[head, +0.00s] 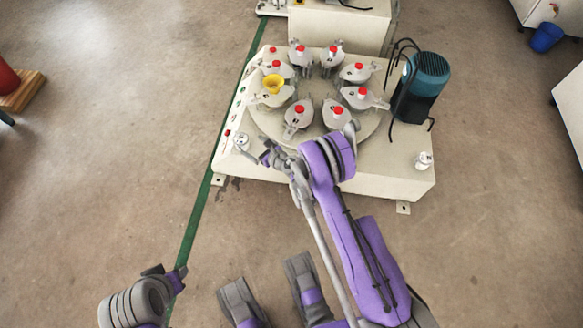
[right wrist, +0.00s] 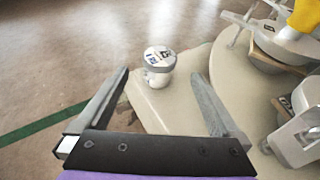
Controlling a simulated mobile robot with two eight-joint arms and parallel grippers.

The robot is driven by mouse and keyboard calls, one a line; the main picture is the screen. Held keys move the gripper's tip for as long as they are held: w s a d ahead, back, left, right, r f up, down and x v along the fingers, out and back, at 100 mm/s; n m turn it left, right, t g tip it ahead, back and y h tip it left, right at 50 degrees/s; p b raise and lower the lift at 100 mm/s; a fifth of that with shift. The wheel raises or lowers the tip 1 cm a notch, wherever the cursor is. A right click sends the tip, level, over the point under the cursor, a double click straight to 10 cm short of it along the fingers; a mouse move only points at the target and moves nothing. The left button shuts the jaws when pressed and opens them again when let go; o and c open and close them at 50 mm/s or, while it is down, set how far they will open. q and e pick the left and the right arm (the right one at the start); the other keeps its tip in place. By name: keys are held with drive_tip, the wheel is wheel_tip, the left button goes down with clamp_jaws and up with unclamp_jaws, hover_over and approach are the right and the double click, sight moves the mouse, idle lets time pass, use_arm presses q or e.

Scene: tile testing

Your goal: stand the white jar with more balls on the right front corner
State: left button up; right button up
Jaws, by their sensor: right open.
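Two small white jars stand on the pale machine top (head: 390,172). One jar (head: 241,141) is near the left front corner, and the other jar (head: 424,161) is on the right front corner. Balls cannot be made out, so I cannot tell which jar has more. My right gripper (head: 264,154) is open and empty beside the left jar. In the right wrist view, that jar (right wrist: 158,75) stands upright, with dark marks on its top, around the fingertips and between their lines. My left gripper (head: 170,275) is low at the left, away from the machine; its jaws are unclear.
A teal motor (head: 428,72) with black cables stands at the back right. The front strip between the two jars is mostly free, crossed by my right arm.

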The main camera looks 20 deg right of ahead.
drive_tip(key=s+d+r+m+t+h, duration=0.15)
drive_tip(key=d+r+m+h, duration=0.3)
drive_tip(key=r+m, duration=0.75)
drive_tip(key=s+d+r+m+h, duration=0.25)
drive_tip(key=d+r+m, duration=0.25)
drive_tip(key=r+m, duration=0.75)
drive_tip(key=s+a+m+g, duration=0.2)
drive_tip(key=s+m, duration=0.3)
drive_tip(key=s, duration=0.7)
drive_tip(key=s+a+m+g+y, duration=0.1)
drive_tip(key=s+m+g, duration=0.3)
drive_tip(key=s, duration=0.7)
drive_tip(key=s+a+r+m+g+y, duration=0.1)
drive_tip(key=s+a+m+g, duration=0.2)
drive_tip(key=s, duration=0.9)
drive_tip(key=m+g, duration=0.1)
drive_tip(key=m, duration=0.2)
drive_tip(key=shift+s+m, duration=0.3)
drive_tip(key=shift+m, duration=0.05)
drive_tip(key=shift+a+r, duration=0.1)
drive_tip(key=shift+r, duration=0.05)
